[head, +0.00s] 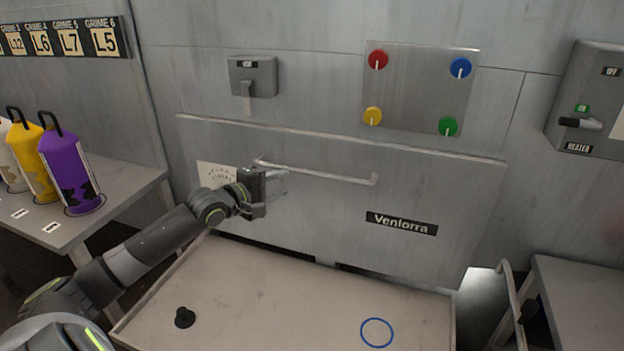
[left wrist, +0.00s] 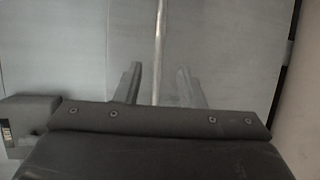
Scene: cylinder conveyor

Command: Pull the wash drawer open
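The wash drawer (head: 310,194) is a wide grey metal front with a "Veniorra" label, and it looks closed. Its long bar handle (head: 335,176) runs across the upper part of the front. My left gripper (head: 277,184) is at the handle's left end. In the left wrist view the handle bar (left wrist: 160,45) runs between the two fingers of my left gripper (left wrist: 158,85), with a visible gap on each side. The fingers are open. The head view does not show clearly how deep the bar sits between them. My right gripper is not in view.
Purple (head: 68,170) and yellow (head: 33,165) bottles stand on a left table. A vent lever (head: 246,90) and heater box (head: 590,105) are on the wall.

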